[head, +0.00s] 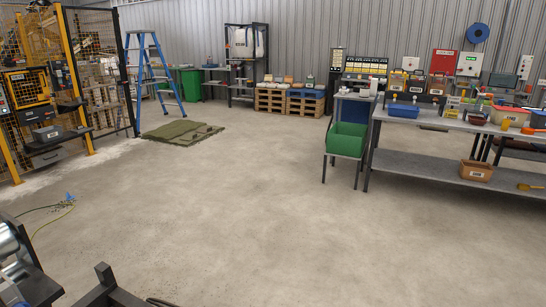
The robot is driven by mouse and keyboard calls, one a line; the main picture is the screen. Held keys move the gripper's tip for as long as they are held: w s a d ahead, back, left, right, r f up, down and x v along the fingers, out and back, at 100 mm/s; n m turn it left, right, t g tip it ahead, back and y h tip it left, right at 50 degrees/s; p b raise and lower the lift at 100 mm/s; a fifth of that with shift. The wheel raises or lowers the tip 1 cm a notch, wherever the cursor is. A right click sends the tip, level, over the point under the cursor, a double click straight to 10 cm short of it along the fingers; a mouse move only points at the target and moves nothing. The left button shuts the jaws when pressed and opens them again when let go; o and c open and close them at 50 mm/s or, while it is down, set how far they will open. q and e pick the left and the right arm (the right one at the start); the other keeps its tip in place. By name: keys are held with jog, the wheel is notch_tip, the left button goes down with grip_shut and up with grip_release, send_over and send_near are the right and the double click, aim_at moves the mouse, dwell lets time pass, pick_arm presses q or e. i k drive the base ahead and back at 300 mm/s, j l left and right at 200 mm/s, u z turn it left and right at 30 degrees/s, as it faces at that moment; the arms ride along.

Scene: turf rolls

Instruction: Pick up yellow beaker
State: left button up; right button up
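No yellow beaker can be made out for sure at this distance. Small yellow and orange items stand on the grey workbench (410,168) at the right, among them a yellow item (451,113) and an orange item (506,124). A yellow scoop-like item (531,187) lies on the bench's lower shelf. Neither of my grippers can be made out in the head view.
A green bin (346,140) stands at the bench's left end. A blue tray (404,110) is on the bench. A blue ladder (153,75) and green mat (181,132) are at the left. Dark metal parts (108,287) show at lower left. The middle floor is clear.

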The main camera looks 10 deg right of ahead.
aim_at(506, 124)
jog(key=i+l+u, duration=0.1)
jog(key=l+u, duration=0.15)
jog(key=u, duration=0.15)
jog(key=l+u, duration=0.3)
jog(key=u, duration=0.15)
jog(key=l+u, duration=0.4)
jog(key=i+l, duration=0.1)
jog(key=l, duration=0.8)
jog(key=i+l+z, duration=0.1)
jog(key=l, duration=0.35)
jog(key=i+l, duration=0.15)
jog(key=l, duration=0.3)
jog(key=i+l, duration=0.1)
jog(key=l, duration=0.35)
jog(key=k+l+z, duration=0.15)
jog(key=l, duration=1.1)
jog(key=k+l+z, duration=0.2)
jog(key=l, duration=1.05)
jog(key=l+z, duration=0.15)
jog(key=l, duration=1.1)
jog(key=l+u, duration=0.15)
jog(key=l, duration=0.9)
jog(key=l+u, duration=0.15)
jog(key=l, duration=0.9)
jog(key=l+u, duration=0.15)
jog(key=l, duration=0.9)
jog(key=l+z, duration=0.3)
jog(key=l, duration=0.9)
jog(key=i, duration=0.05)
